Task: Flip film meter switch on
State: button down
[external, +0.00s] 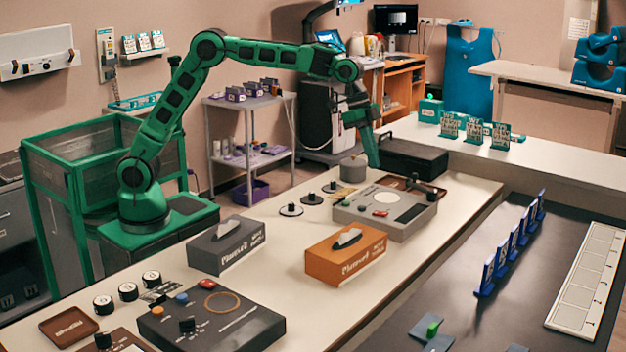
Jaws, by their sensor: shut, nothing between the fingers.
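A grey box-shaped device (398,226) stands on the long cream counter, with a pale round window, a red switch-like part on its front left top and a dark arm at its right. It looks like the film meter, though I read no label. I cannot tell the switch's position at this size.
An orange tissue box (345,262) and a grey tissue box (226,250) stand in front. Black weights (291,210) sit left of the device, and a black case (414,160) behind it. A dark control box (211,325) is at the front.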

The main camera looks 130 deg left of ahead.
send_near(380, 212)
jog(key=w+f, duration=0.2)
jog(key=f, duration=0.1)
jog(key=w+f, duration=0.1)
jog(key=w, duration=0.1)
jog(key=shift+d+f, duration=0.25)
jog(key=shift+f, duration=0.6)
jog(key=shift+f, duration=0.15)
jog(key=shift+s+f, duration=0.1)
jog(key=shift+s, duration=0.75)
jog(key=shift+a+r, duration=0.1)
jog(key=shift+r, duration=0.15)
jog(key=w+v, duration=0.1)
jog(key=v, duration=1.2)
jog(key=shift+r, duration=0.45)
